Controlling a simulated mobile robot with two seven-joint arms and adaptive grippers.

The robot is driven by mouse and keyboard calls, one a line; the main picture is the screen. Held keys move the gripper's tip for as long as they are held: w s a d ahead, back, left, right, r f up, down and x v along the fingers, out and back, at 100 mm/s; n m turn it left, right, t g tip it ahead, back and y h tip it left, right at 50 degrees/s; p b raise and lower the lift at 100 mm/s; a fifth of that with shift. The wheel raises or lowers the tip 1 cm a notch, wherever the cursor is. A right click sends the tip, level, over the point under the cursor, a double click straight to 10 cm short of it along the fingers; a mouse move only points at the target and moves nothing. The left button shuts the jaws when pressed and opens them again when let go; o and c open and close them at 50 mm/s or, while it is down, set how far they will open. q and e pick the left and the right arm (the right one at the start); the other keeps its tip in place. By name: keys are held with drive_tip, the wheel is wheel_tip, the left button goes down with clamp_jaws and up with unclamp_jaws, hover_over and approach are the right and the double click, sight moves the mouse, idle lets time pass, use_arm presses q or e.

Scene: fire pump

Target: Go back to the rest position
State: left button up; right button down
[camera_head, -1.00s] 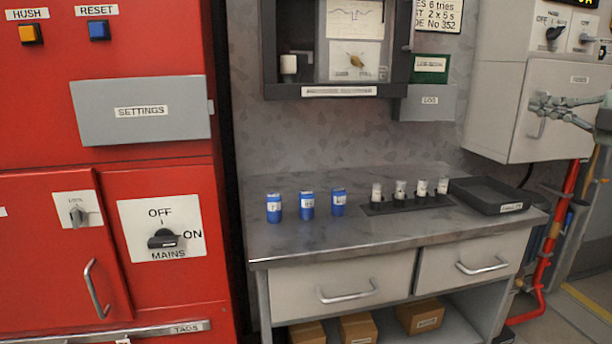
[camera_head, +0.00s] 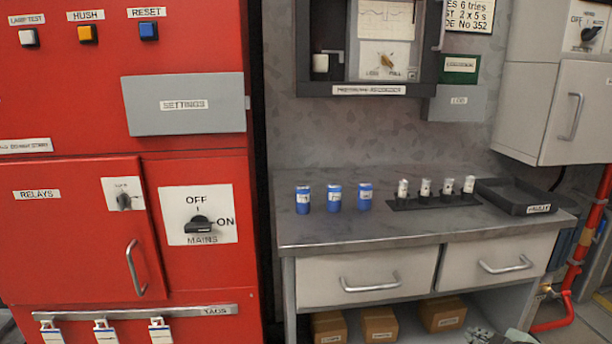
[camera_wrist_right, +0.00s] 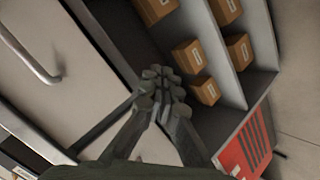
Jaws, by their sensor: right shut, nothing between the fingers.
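My right gripper (camera_head: 497,336) shows at the bottom edge of the head view, right of the cardboard boxes under the bench. Most of it is cut off by the frame. In the right wrist view my right gripper (camera_wrist_right: 162,88) has its fingers together, empty. It is in front of the bench, by a drawer front and the open shelf below. My left gripper is in neither view.
The red cabinet (camera_head: 80,235) stands at left. The grey bench (camera_head: 290,238) carries several blue and white cylinders and a black tray (camera_head: 520,196). Cardboard boxes (camera_head: 378,324) sit on its lower shelf. A red pipe (camera_head: 592,225) runs at right.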

drive_tip(key=s+a+f+m+g, duration=0.4)
drive_tip(key=s+f, duration=0.5)
drive_tip(key=s, duration=0.3)
drive_tip(key=s+a+f+m+g+h, duration=0.1)
drive_tip(key=s+a+f+m+g, duration=0.3)
drive_tip(key=s+f, duration=0.6)
drive_tip(key=s+a, duration=0.2)
drive_tip(key=s, duration=0.1)
drive_tip(key=shift+s+a+h, duration=0.3)
